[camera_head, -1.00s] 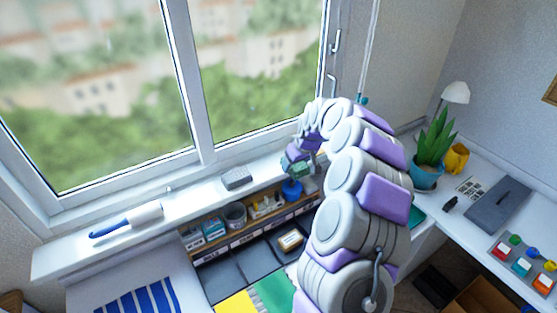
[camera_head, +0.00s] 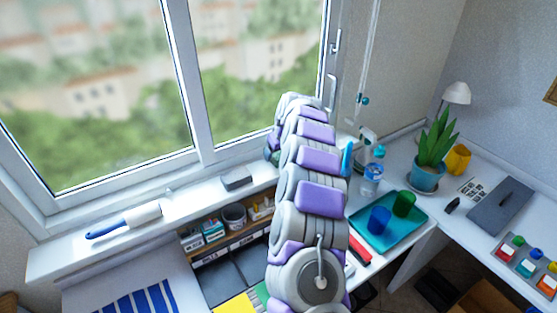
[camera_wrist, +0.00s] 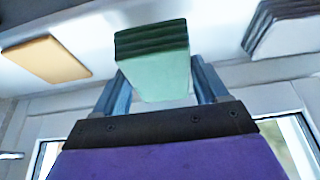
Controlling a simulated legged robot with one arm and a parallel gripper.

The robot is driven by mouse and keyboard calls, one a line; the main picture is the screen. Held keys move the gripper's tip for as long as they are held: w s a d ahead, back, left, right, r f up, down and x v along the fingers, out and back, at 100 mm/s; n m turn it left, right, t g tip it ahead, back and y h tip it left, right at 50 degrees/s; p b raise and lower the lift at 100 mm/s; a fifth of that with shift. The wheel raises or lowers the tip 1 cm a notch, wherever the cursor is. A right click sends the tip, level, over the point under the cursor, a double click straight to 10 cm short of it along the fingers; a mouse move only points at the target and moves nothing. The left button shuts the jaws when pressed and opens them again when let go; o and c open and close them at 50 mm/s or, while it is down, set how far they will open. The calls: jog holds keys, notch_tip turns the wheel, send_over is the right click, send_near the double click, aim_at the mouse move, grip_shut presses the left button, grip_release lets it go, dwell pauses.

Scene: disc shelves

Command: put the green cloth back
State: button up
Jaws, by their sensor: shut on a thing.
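The green cloth (camera_wrist: 165,70) is a folded block with dark layered edges. In the wrist view it sits between the two blue-grey fingers of my gripper (camera_wrist: 160,82), which is shut on it. In the head view my arm reaches toward the window and hides most of the gripper. Only a small dark green patch (camera_head: 272,155) shows at the arm's far left end, above the window sill. I cannot tell from these views whether the cloth touches anything beyond the fingers.
A grey block (camera_head: 236,182) and a paint roller (camera_head: 125,222) lie on the sill. Below is a shelf (camera_head: 235,238) with small boxes and a cup. Right of my arm are a teal tray (camera_head: 408,229) with two cups, a spray bottle (camera_head: 371,178) and a potted plant (camera_head: 426,178).

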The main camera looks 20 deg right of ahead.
jog(key=f, duration=0.1)
jog(key=a+f+b, duration=0.1)
jog(key=f, duration=0.1)
jog(key=shift+f, duration=0.1)
jog(key=shift+d, duration=0.25)
jog(key=o, duration=0.8)
jog(key=shift+d, duration=0.35)
jog(key=shift+o, duration=0.7)
jog(key=shift+a, duration=0.4)
jog(key=shift+r, duration=0.3)
jog(key=p+v, duration=0.3)
jog(key=v, duration=0.8)
jog(key=shift+d+f, duration=0.1)
jog(key=shift+s+r, duration=0.2)
jog(key=shift+r, duration=0.15)
